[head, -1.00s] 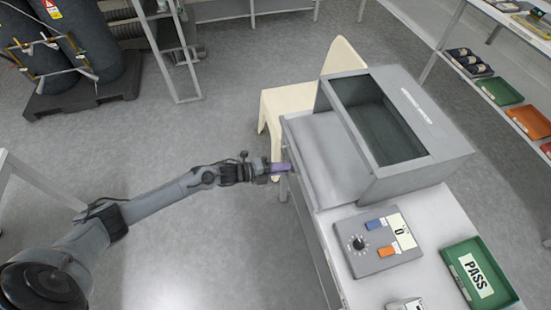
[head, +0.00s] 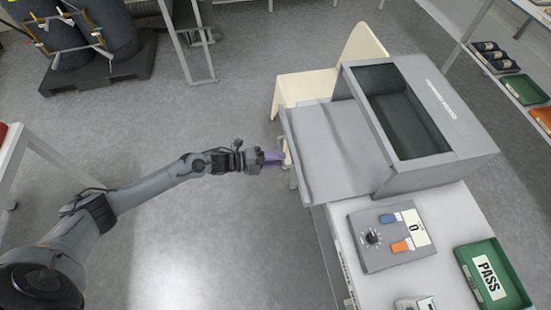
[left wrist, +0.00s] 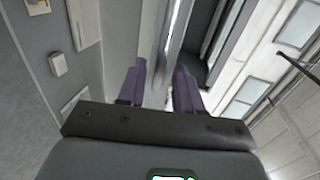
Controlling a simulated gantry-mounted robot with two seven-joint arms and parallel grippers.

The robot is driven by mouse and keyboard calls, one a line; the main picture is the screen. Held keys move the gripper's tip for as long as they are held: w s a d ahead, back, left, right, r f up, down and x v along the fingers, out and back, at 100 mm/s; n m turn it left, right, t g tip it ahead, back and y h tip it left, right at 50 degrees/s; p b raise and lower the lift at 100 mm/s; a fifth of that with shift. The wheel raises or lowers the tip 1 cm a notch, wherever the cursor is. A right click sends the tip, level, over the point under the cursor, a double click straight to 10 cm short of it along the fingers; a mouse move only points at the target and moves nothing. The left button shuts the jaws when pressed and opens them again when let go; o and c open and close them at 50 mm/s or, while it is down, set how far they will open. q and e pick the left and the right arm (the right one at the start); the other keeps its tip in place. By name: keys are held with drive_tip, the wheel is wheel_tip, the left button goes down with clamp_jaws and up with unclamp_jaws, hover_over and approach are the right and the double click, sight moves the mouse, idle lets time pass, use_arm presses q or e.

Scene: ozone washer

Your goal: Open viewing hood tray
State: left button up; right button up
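The viewing hood (head: 445,110) is a grey box with a dark window, standing on the bench in the head view. Its flat grey tray (head: 335,150) sticks out from the left side. My left gripper (head: 273,158) is at the tray's outer edge, with purple fingers pointing right. In the left wrist view the fingers (left wrist: 160,82) stand a short way apart, around a grey edge of the tray. The exact contact is hidden in the head view. My right gripper is not in view.
A cream chair (head: 310,88) stands behind the tray. A control box with a dial (head: 390,238) and a green PASS tray (head: 490,275) are on the bench (head: 445,210) in front of the hood.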

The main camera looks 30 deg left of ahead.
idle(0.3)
use_arm(q)
drive_tip(key=p+v, duration=0.1)
drive_tip(key=v, duration=1)
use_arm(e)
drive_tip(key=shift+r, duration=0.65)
